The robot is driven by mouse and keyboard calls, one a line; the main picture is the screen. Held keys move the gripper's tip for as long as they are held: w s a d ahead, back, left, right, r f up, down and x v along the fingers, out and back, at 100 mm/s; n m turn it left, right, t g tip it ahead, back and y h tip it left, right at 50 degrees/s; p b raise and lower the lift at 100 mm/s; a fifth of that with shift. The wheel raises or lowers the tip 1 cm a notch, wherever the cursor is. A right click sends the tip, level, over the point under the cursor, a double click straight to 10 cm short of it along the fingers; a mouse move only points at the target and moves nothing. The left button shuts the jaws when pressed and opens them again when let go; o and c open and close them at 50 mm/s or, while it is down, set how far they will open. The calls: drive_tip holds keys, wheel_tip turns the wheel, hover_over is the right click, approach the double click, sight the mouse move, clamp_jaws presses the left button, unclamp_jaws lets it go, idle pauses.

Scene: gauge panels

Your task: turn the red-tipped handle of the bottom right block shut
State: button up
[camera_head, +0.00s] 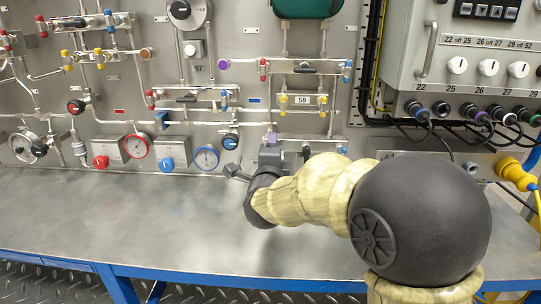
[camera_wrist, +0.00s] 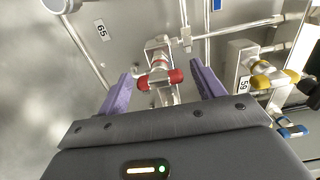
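The red-tipped handle (camera_wrist: 175,76) shows in the wrist view as a short bar with two red ends, lying across the front of a small pale metal block (camera_wrist: 158,50). My gripper (camera_wrist: 161,73) is open, with one purple finger on each side of the handle and a visible gap to both red ends. I cannot tell how far the fingertips reach past it in depth. In the head view my gripper (camera_head: 271,138) is at the lower middle of the panel, by the lower right fittings, and the handle cannot be made out there.
A block with yellow-tipped handles (camera_wrist: 262,80) and a 59 label stands right of my gripper in the wrist view. Thin pipes run close by. In the head view, a red-rimmed gauge (camera_head: 137,146) and a blue-rimmed gauge (camera_head: 206,157) are to the left. The metal bench (camera_head: 120,215) is clear.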

drive_tip(key=s, duration=1.7)
drive_tip(key=shift+s+a+b, duration=0.2)
drive_tip(key=shift+a+b, duration=0.15)
drive_tip(key=shift+b, duration=0.1)
